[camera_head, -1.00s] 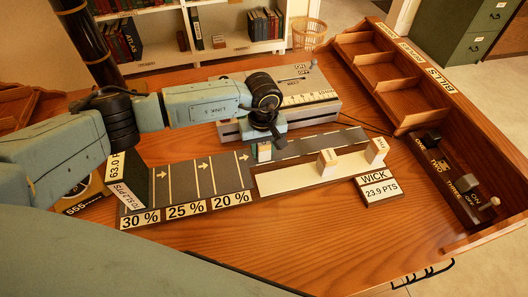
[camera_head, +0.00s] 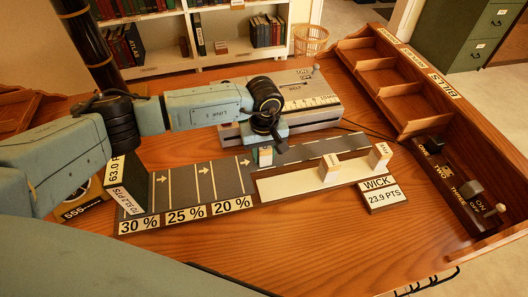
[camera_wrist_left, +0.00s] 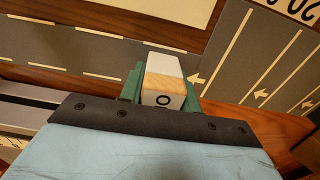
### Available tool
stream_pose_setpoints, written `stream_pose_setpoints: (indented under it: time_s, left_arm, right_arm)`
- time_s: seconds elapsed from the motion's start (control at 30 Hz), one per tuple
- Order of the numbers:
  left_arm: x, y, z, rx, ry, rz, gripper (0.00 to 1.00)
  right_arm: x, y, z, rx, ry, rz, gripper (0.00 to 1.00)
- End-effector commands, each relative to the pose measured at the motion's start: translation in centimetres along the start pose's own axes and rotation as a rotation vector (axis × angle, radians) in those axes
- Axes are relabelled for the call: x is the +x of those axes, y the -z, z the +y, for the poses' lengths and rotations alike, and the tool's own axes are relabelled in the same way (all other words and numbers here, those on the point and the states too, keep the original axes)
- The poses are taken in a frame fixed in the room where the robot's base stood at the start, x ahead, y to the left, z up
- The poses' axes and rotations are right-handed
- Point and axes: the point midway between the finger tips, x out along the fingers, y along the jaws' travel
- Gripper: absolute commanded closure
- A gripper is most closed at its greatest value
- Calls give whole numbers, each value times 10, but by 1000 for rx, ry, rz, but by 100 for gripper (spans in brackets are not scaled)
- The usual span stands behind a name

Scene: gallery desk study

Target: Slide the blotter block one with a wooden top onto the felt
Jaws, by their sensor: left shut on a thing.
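In the left wrist view the block (camera_wrist_left: 164,82) has a wooden face, white sides and a dark round mark, and sits between the green fingers (camera_wrist_left: 163,88). I cannot tell whether it touches the surface. The cream strip (camera_head: 290,188), seemingly the felt, lies just in front and to the right. Two similar pale blocks, one (camera_head: 329,168) and another (camera_head: 380,156), stand on or at its far edge. My right gripper is out of view.
Grey lanes (camera_head: 185,190) with arrows and percent labels lie left of the cream strip. A WICK sign (camera_head: 382,195) stands in front at right. A grey machine (camera_head: 310,98) is behind the gripper. A wooden tray (camera_head: 400,95) edges the right side. The front desk is clear.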

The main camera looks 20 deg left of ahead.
Motion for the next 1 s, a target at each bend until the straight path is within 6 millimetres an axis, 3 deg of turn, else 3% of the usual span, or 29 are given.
stream_pose_setpoints:
  time_s: [0.17, 0.2, 0.37, 0.77, 1.0]
  left_arm:
    - [0, 0, 0, 0, 0, 0, 91]
    - [0, 0, 0, 0, 0, 1, 64]
    - [0, 0, 0, 0, 0, 1, 43]
    - [0, 0, 0, 0, 0, 0, 42]
    - [-51, 2, 1, 1, -4, 5, 42]
  right_arm:
    - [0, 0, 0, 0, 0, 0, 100]
    - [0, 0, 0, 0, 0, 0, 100]
    - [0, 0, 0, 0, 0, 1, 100]
    - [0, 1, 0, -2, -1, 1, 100]
    - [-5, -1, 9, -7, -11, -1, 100]
